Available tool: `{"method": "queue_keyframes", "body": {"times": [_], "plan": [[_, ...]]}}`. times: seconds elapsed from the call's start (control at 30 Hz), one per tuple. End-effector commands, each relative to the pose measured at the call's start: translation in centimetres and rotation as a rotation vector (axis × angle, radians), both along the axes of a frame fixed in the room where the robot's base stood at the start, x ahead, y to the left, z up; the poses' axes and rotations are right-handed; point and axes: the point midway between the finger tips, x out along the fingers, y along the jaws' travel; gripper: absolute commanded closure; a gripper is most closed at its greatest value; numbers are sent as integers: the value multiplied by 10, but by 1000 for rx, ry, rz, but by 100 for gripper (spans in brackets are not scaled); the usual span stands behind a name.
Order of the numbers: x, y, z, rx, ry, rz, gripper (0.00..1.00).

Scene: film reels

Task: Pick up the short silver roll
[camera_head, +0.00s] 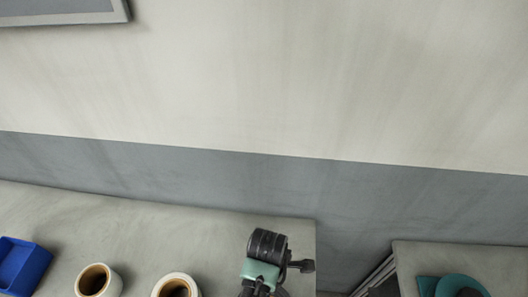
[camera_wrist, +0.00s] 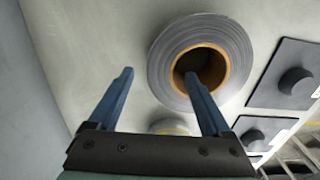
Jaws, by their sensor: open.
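A silver-grey roll with an orange-brown core (camera_wrist: 232,45) is seen end-on in the wrist view, upper centre. Its height cannot be judged from this angle. The left fingertip shows just left of the roll's outer edge. The right fingertip overlaps the core's dark opening in the picture; whether it is inside or above cannot be told. The head view does not show the fingers clearly.
A pale round thing (camera_wrist: 168,128) sits below the roll, partly hidden. Black square plates with knobs (camera_wrist: 296,82) lie at right. In the head view, two cream rolls (camera_head: 98,282) and a blue bin (camera_head: 22,265) stand on the grey table (camera_head: 130,215). A teal disc (camera_head: 458,284) lies on another surface.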

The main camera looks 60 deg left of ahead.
Motion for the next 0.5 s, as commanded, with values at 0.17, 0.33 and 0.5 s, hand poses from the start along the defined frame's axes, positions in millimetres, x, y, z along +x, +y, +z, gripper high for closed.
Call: {"method": "queue_keyframes", "body": {"times": [0.17,0.33,0.5], "plan": [[-1,0,-22,-3,4,0,18],[0,0,-40,-1,2,-1,18],[0,0,-44,1,1,-1,18]]}}
